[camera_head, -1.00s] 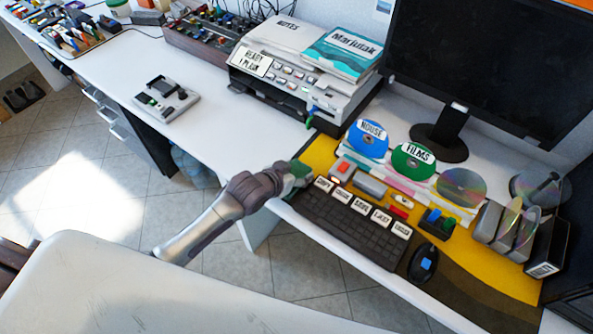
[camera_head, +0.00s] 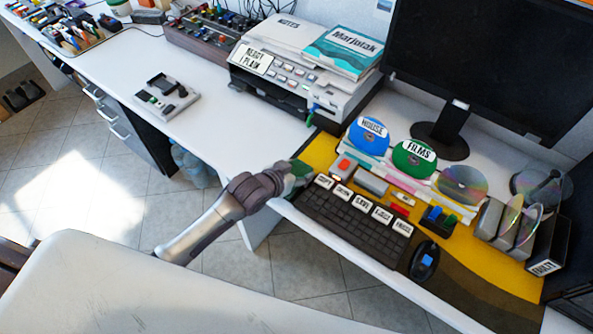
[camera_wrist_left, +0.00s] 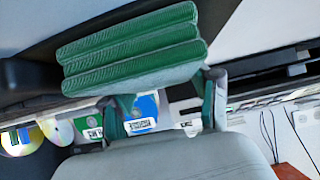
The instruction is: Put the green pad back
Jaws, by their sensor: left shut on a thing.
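The green pad (camera_wrist_left: 130,45) is ribbed, with several thick ridges, and fills the upper left of the left wrist view. My left gripper (camera_wrist_left: 165,110) is shut on it, with a finger at each side below the pad. In the head view, my left gripper (camera_head: 287,177) is at the front edge of the desk, left of the keyboard (camera_head: 354,215). Only a small part of the green pad (camera_head: 300,169) shows there, and its lower side is hidden by the gripper. My right gripper is in neither view.
A yellow mat (camera_head: 322,151) carries the keyboard, a mouse (camera_head: 424,262) and small items. Labelled discs, blue (camera_head: 368,137) and green (camera_head: 414,158), stand behind. A printer (camera_head: 290,90) is further back. The white desk (camera_head: 222,122) left of the mat has clear room.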

